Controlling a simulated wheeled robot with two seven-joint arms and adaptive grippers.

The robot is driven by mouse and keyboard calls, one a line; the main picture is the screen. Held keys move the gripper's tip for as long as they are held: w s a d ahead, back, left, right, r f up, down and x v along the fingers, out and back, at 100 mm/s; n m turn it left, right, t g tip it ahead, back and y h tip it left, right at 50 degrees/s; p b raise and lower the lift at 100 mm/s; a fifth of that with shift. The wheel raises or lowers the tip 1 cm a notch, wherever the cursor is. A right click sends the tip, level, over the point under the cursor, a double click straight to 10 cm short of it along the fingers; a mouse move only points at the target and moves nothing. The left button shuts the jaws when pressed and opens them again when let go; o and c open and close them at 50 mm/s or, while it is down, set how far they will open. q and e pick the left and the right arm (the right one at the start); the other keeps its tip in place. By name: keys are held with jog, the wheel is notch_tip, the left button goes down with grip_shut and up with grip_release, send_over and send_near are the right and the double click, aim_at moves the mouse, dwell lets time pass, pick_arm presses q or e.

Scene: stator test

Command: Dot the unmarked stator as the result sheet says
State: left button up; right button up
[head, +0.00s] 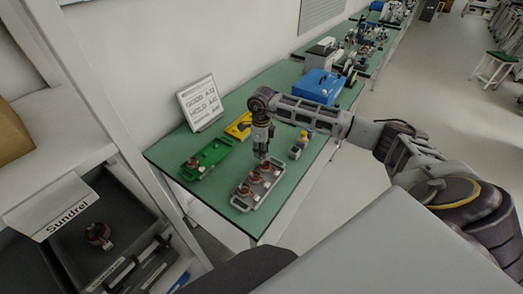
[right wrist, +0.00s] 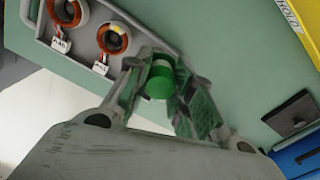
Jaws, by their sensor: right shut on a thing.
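My right gripper (head: 262,153) is over the grey tray (head: 246,205) in the head view. In the right wrist view its fingers (right wrist: 165,90) are shut on a green marker (right wrist: 158,83), a short green cylinder with a pale band. The grey tray (right wrist: 140,35) holds copper-ringed stators. Two of them, one at the upper left (right wrist: 68,10) and one closer to the gripper (right wrist: 113,38), show with small tags; the lettering is too small to read surely. The nearer one seems to have a yellowish patch. The result sheet (head: 200,103) stands at the wall, with "GOOD" and "HOLD" lines. My left gripper is out of view.

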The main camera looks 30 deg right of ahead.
jog(key=shift+r, duration=0.1)
jog(key=shift+r+p, duration=1.6)
jog(key=shift+r, duration=1.3)
